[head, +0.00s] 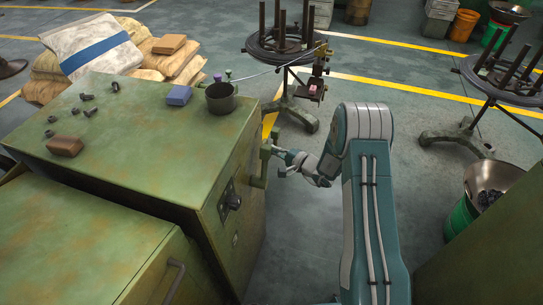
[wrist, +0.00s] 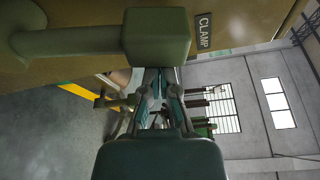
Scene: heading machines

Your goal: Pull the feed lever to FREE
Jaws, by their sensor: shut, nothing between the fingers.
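The green machine (head: 180,150) stands left of my arm. Green handle-like parts (head: 262,165) stick out from its right side, right by my gripper (head: 285,160). In the wrist view a thick green bar ending in a square block (wrist: 155,37) is close in front, beside a CLAMP label (wrist: 204,31) on the machine's face. This looks like the feed lever, but I cannot be sure. My gripper also shows in the wrist view (wrist: 160,85), shut and empty, past the block's edge; whether it touches anything is unclear. No FREE label is visible.
A black knob (head: 232,201) sits on the machine's front. A wire runs from a reel stand (head: 285,50) past a small wire guide (head: 317,80).

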